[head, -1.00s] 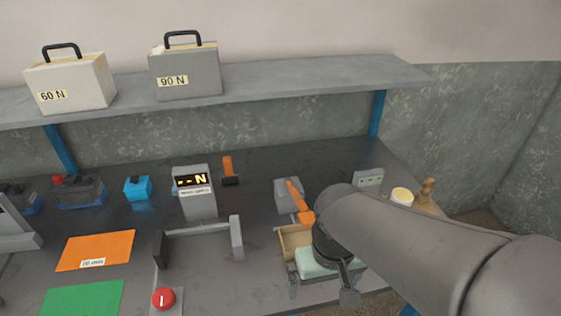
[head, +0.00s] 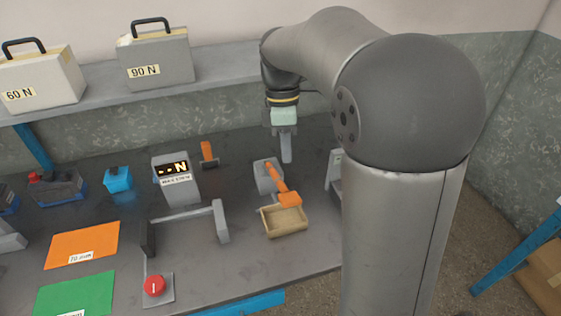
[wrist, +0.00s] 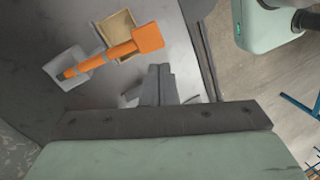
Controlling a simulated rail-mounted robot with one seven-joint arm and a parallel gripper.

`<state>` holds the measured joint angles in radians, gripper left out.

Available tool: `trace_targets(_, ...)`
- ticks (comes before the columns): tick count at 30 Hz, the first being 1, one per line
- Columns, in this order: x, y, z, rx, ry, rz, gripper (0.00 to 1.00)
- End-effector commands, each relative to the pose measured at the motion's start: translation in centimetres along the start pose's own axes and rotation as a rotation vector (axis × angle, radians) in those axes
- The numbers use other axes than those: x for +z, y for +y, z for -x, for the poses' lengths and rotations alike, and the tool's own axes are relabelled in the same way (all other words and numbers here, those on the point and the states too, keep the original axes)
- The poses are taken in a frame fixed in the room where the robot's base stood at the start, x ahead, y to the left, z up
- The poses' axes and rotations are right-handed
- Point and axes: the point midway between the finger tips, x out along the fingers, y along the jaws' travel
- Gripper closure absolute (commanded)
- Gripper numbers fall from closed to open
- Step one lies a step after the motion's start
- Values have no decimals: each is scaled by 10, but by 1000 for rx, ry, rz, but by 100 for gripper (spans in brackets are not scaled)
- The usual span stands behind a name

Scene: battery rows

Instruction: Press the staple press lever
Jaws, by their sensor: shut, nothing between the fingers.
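The staple press has a grey body (head: 267,176) and an orange lever (head: 277,180) that slopes down toward the front, ending in a wide orange pad (head: 289,199). The pad hangs over the back edge of a wooden tray (head: 284,221). In the wrist view the orange lever (wrist: 112,54) and the tray (wrist: 118,24) lie at the upper left. My gripper (head: 287,160) is shut and empty, pointing down behind and to the right of the press. Its fingers (wrist: 160,84) are apart from the lever in the wrist view.
A display unit reading "--N" (head: 177,179) and an orange-handled tool (head: 208,154) stand left of the press. A grey bar frame (head: 186,216) and a red button (head: 154,285) are at the front. The shelf (head: 105,98) holds cases marked 60 N and 90 N.

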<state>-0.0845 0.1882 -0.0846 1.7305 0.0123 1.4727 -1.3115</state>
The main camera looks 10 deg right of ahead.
Motion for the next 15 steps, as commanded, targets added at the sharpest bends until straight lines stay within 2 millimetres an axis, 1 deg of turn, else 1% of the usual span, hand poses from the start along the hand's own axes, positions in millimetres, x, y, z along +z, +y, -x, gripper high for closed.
trace_targets(1,-3,11,10,-16,-8,78,100)
trace_targets(3,-6,21,17,-35,-15,174,100)
trace_targets(6,-9,29,24,-54,-20,267,100)
trace_targets(9,-10,34,27,-63,-22,312,100)
trace_targets(15,-10,34,27,-65,-22,324,100)
